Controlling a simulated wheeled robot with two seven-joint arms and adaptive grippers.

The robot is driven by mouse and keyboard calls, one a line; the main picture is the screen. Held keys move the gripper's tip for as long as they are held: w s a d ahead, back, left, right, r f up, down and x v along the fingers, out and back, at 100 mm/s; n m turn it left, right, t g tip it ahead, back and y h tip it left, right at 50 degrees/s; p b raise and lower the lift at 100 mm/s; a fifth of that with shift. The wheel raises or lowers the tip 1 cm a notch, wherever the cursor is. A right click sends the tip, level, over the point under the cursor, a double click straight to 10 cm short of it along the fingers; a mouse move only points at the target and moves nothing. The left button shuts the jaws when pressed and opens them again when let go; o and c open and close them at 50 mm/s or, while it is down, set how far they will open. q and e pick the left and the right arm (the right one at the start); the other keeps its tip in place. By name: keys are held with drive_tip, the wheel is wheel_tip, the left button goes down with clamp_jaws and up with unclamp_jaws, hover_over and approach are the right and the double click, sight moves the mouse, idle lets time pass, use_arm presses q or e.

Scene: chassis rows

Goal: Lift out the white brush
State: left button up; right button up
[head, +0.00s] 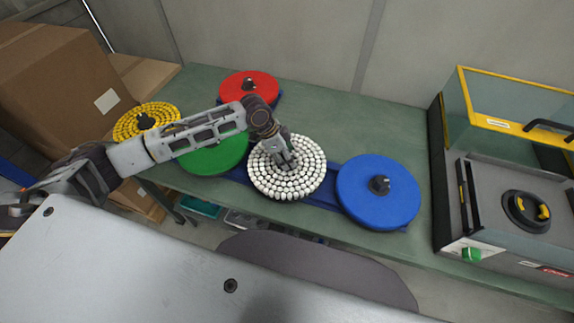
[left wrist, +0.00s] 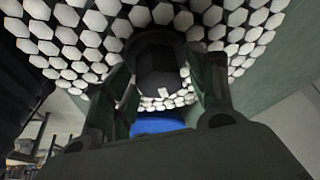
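The white brush (head: 262,180) is a round disc covered in white bristle tufts, in the middle of the bench in the head view. Its tufts (left wrist: 80,45) fill the upper part of the left wrist view. My left gripper (head: 288,162) points down over its centre, and its fingers (left wrist: 163,95) stand on either side of the dark central hub (left wrist: 158,62). The fingers are close to the hub, but I cannot tell whether they press on it. The brush looks level, at or close to the blue base (head: 323,194). My right gripper is not in view.
A blue disc (head: 365,205) lies close on the right, a green disc (head: 212,160) on the left, a red disc (head: 255,80) behind. A yellow tufted disc (head: 133,122) is further left. A machine with a yellow-edged glass cover (head: 510,95) stands at the right.

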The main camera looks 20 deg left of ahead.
use_arm(q)
clamp_jaws()
drive_tip(key=shift+w+r, duration=0.1)
idle(0.4)
drive_tip(key=shift+r, duration=0.1)
drive_tip(key=shift+r, duration=0.75)
wheel_tip(320, 180, up, 8)
drive_tip(key=shift+f, duration=0.2)
drive_tip(key=shift+r, duration=0.35)
